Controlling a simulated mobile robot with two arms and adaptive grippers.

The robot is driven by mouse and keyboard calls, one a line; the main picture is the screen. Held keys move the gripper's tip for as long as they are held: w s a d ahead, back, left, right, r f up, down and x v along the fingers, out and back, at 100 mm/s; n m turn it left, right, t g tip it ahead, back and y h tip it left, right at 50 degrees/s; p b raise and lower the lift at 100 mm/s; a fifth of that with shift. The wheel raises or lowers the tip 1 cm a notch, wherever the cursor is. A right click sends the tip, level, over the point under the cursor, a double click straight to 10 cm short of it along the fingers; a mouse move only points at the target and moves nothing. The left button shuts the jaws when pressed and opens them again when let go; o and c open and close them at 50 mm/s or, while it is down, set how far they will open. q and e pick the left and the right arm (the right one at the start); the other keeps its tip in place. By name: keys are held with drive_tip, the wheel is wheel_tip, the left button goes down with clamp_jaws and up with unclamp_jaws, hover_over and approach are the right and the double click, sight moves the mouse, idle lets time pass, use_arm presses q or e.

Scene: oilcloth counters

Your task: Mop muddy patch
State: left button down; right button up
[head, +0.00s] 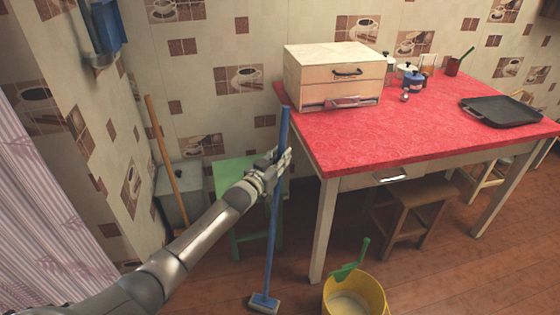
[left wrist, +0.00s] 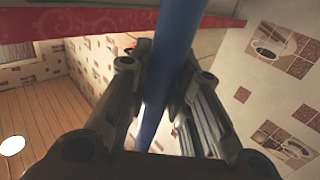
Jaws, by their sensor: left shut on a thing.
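My left gripper (head: 277,166) is shut on the blue handle of a mop (head: 271,232), about a third of the way down from its top. The mop stands nearly upright. Its flat, light-coloured head (head: 264,303) is down at the wooden floor, left of a yellow bucket (head: 372,297). In the left wrist view the blue handle (left wrist: 172,50) runs between the two fingers (left wrist: 165,90). The bucket holds pale liquid, and a green-handled thing (head: 350,265) leans in it. I see no clear muddy patch. My right gripper is not in view.
A table with a red oilcloth (head: 400,135) stands right of the mop, bearing a wooden bread box (head: 335,72) and a black tray (head: 493,110). A green stool (head: 237,172), a grey bin (head: 181,190) and a wooden stick (head: 165,150) stand behind my arm. Wooden stools are under the table.

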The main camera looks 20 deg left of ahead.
use_arm(q)
drive_tip(key=shift+r, duration=0.15)
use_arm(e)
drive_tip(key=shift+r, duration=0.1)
